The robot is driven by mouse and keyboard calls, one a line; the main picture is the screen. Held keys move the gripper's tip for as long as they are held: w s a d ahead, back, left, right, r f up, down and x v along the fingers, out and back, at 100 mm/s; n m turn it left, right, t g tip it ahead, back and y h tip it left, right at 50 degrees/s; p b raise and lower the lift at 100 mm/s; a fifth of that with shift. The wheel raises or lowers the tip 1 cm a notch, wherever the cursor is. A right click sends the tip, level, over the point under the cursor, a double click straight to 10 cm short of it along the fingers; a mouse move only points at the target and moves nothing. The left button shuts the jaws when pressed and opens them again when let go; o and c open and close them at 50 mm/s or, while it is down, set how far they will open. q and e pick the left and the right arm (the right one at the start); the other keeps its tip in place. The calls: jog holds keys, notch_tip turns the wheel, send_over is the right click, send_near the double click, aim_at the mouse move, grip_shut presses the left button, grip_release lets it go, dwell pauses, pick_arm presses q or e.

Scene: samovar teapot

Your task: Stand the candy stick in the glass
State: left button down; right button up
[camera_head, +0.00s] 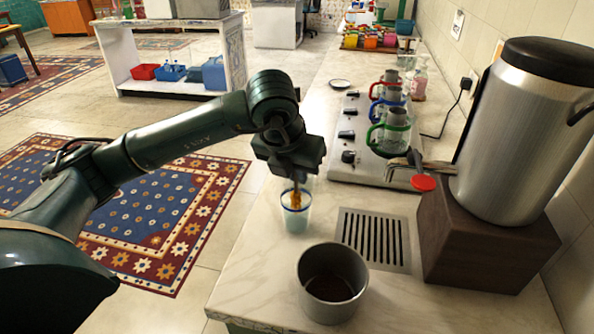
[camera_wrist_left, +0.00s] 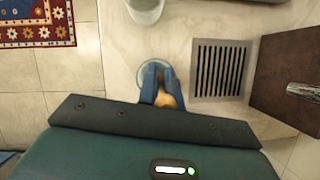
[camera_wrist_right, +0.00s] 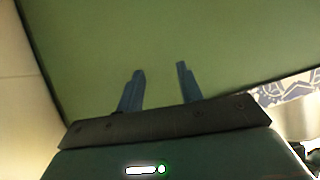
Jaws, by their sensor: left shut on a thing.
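The amber candy stick (camera_head: 296,198) is held point-down by my left gripper (camera_head: 295,180), which is shut on it. Its lower part shows inside the rim of a clear glass with a blue rim (camera_head: 296,222), standing on the pale counter. In the left wrist view the candy stick (camera_wrist_left: 166,99) is between the blue fingers, and the round glass rim (camera_wrist_left: 144,74) lies just beyond and partly behind them. Whether the stick touches the glass bottom is unclear. My right gripper (camera_wrist_right: 160,72) is open and empty, facing a plain green surface.
A metal pot (camera_head: 333,290) stands nearer on the counter. A drain grate (camera_head: 372,238) lies right of the glass, beside a samovar (camera_head: 515,130) on a wooden block (camera_head: 480,245). Handled glasses (camera_head: 388,138) stand on the hob.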

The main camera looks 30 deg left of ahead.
pick_arm(q)
jog(key=c, duration=1.5)
grip_release()
jog(key=v, duration=1.3)
